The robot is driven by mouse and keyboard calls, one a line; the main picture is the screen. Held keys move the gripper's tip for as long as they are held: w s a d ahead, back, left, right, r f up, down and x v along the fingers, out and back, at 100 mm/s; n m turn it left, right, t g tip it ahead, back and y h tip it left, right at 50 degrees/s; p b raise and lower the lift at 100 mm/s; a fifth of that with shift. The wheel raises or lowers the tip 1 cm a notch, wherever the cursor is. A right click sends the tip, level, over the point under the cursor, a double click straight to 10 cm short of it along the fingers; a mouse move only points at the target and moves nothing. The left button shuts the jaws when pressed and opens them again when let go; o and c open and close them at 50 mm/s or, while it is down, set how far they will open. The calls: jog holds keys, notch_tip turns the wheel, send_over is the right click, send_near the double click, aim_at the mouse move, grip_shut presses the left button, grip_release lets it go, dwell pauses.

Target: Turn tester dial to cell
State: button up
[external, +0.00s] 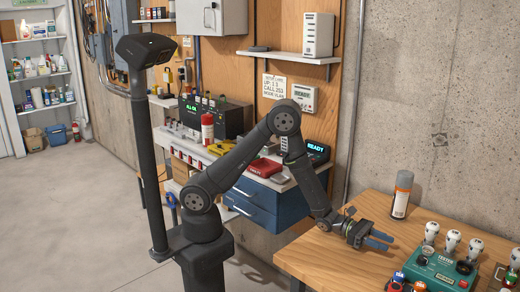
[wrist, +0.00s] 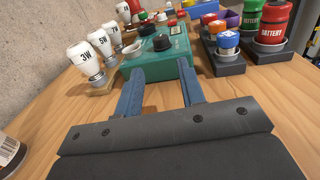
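The tester (external: 440,272) is a green box on the wooden workbench at the right of the external view. In the wrist view the tester (wrist: 145,68) lies straight ahead of my gripper, with a black knob (wrist: 162,42) on top that looks like the dial. The dial's setting and the cell mark are too small to read. My gripper (external: 383,240) is low over the bench, left of the tester. In the wrist view my gripper (wrist: 160,68) has its two blue fingers apart, with nothing held between them. Its fingertips are close to the tester's near side; contact cannot be told.
White bulbs marked 3W (wrist: 87,58), 5W and 7W stand left of the tester. A dark holder (wrist: 226,62) with coloured batteries is on its right. A spray can (external: 401,195) stands at the bench's back. Bare bench (external: 340,255) lies around my gripper.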

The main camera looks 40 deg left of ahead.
aim_at(423, 258)
jog(key=d, duration=0.9)
jog(key=w+d, duration=0.1)
jog(key=d, duration=0.3)
jog(key=shift+w+d, duration=0.1)
jog(key=shift+d, duration=0.2)
jog(key=c, duration=0.7)
